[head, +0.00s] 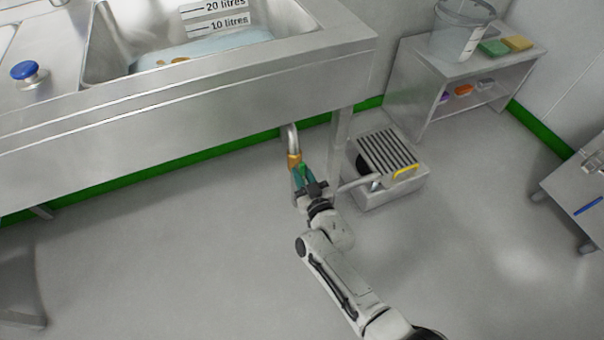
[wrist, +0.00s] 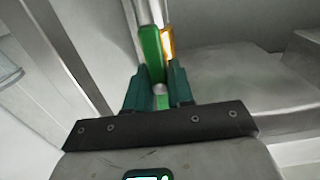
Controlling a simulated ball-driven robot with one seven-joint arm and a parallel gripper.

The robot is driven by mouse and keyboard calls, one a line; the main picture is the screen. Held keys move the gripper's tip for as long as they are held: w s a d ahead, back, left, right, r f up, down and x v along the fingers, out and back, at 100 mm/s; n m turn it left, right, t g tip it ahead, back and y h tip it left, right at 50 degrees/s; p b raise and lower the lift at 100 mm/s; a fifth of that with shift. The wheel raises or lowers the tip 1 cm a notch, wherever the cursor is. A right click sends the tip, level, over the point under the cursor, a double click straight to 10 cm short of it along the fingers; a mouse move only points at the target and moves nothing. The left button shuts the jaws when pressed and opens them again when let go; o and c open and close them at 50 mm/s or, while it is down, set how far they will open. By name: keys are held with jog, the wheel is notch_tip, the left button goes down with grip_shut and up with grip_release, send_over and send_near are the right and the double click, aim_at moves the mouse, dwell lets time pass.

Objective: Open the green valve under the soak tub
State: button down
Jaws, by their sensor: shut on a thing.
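The green valve handle (wrist: 152,52) stands between the two teal fingers of my gripper (wrist: 158,90) in the wrist view. The fingers are shut on its near end. A brass valve body (wrist: 168,42) shows just behind the handle. In the head view the valve's brass fitting (head: 293,160) sits on the grey drain pipe under the soak tub (head: 190,102), and my gripper (head: 302,176) is at it. Only a little green of the handle (head: 303,170) shows there; my fingers hide much of it. The tub holds some water with brown bits.
A grey box with a slatted grate (head: 388,152) and yellow handle stands on the floor right of the valve, close to my gripper. A tub leg (head: 340,135) stands between. A shelf unit (head: 455,75) with a clear bucket (head: 460,32) is behind. The floor at left is free.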

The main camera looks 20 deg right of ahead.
jog(key=c, duration=1)
grip_release()
jog(key=shift+s, duration=0.15)
jog(key=s+p, duration=0.3)
jog(key=s, duration=0.7)
jog(key=shift+s, duration=0.3)
jog(key=s+d+r+g, duration=0.25)
jog(key=s+g, duration=0.35)
jog(key=s, duration=0.3)
jog(key=s+d+r+g, duration=0.25)
jog(key=s+g, duration=0.25)
jog(key=s, duration=0.4)
jog(key=s+d+r+g, duration=0.25)
jog(key=s+g, duration=0.35)
jog(key=s, duration=0.4)
notch_tip(320, 180, up, 17)
jog(key=p, duration=1.6)
jog(key=shift+w+f+m+p, duration=0.15)
jog(key=shift+w+m+p, duration=0.15)
